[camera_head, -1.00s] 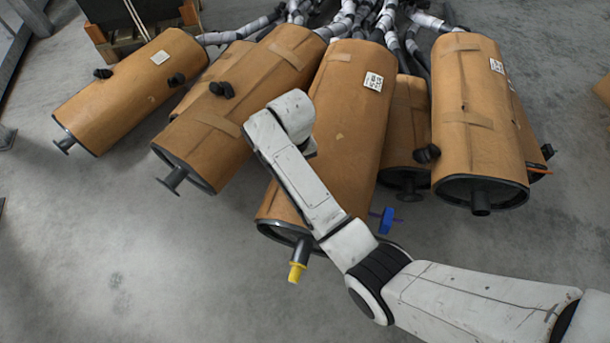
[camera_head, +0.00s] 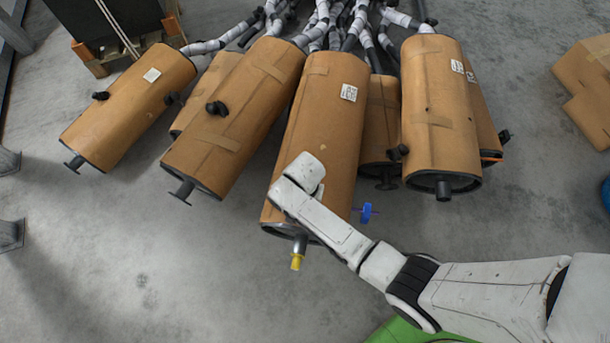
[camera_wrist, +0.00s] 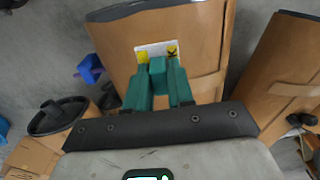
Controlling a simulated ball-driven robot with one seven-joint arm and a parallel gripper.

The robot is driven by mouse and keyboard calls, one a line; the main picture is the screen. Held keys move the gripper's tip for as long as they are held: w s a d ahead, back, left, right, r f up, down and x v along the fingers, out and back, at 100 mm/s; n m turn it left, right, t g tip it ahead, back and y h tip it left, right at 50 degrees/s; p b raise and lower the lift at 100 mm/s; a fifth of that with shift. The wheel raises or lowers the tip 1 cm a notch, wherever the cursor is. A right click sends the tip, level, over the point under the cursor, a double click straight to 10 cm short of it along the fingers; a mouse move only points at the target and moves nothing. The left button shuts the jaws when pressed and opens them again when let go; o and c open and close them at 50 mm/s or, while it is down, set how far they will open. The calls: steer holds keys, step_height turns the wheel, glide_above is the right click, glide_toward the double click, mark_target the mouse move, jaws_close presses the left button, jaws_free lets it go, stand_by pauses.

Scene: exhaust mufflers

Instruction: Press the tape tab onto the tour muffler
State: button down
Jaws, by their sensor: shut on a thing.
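Several brown-wrapped mufflers lie side by side. The middle muffler (camera_head: 322,125) has a white printed label near its top and a yellow-tipped pipe at its lower end. I cannot tell by name which is the tour muffler. In the wrist view, my green-fingered gripper (camera_wrist: 158,68) is in front of a brown muffler (camera_wrist: 205,60), seemingly the middle one. The fingers are shut on a small white strip with yellow patches and a black mark, apparently the tape tab (camera_wrist: 152,48). I cannot tell whether the strip touches the wrap. My arm hides the fingers in the head view.
A blue fitting (camera_head: 366,213) sticks out to the right of the middle muffler's lower end. Other mufflers (camera_head: 440,115) lie close on both sides. Cardboard boxes (camera_head: 590,85) stand at right. The concrete floor (camera_head: 110,260) at lower left is open.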

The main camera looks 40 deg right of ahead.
steer(key=shift+f+b, duration=3.45)
steer(key=shift+f, duration=0.15)
steer(key=shift+f, duration=0.4)
steer(key=shift+r, duration=0.15)
steer(key=shift+r+p, duration=0.4)
steer(key=shift+p, duration=0.05)
steer(key=shift+f+b, duration=0.3)
steer(key=shift+f, duration=0.15)
